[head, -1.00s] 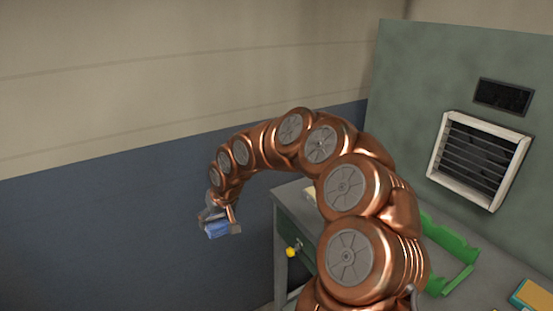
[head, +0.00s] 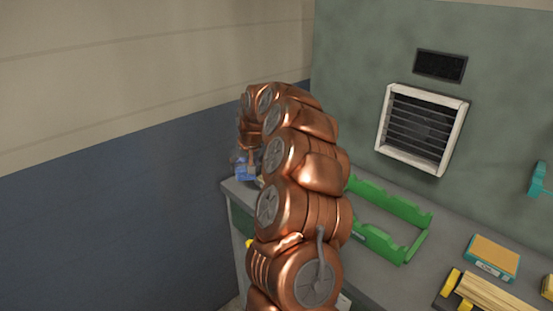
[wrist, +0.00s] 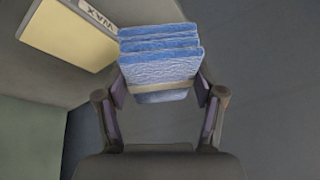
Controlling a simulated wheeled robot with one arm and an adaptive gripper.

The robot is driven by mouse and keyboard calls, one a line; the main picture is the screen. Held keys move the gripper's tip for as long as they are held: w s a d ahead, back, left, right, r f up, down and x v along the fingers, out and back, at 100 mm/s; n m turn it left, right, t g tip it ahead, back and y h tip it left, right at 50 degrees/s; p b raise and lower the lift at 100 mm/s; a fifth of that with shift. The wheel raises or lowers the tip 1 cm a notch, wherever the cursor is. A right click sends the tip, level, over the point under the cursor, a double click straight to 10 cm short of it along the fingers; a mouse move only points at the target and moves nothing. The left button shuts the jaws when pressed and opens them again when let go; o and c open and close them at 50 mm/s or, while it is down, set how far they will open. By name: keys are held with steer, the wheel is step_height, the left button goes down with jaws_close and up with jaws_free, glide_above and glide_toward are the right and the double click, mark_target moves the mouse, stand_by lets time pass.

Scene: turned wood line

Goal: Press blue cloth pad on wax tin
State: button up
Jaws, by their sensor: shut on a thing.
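The blue cloth pad (wrist: 160,58) is a stack of folded blue layers with a pale band, held between the two fingers of my gripper (wrist: 160,97) in the wrist view. The wax tin (wrist: 66,32) has a pale yellow top and a white label reading WAX. In the head view my gripper (head: 246,160) and the pad (head: 242,172) are small, near the bench's left corner. The tin is hidden there behind my arm.
The grey bench (head: 355,262) carries a green open frame (head: 390,247), a yellow-topped teal block (head: 493,256) and pale wooden sticks on a yellow-ended holder (head: 487,296). A vented green panel (head: 365,65) stands behind.

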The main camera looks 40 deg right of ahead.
steer(key=s+d, duration=0.1)
steer(key=d, duration=0.2)
steer(key=s+d+m, duration=0.1)
steer(key=d, duration=0.3)
steer(key=s+d+m, duration=0.1)
steer(key=s+d, duration=0.1)
steer(key=d, duration=0.1)
steer(key=shift+d+r+h, duration=0.25)
steer(key=shift+r+h, duration=0.05)
steer(key=shift+h, duration=0.1)
steer(key=shift+f, duration=2.9)
steer(key=shift+f+b, duration=0.4)
steer(key=shift+f, duration=0.05)
step_height(320, 180, up, 7)
stand_by(0.4)
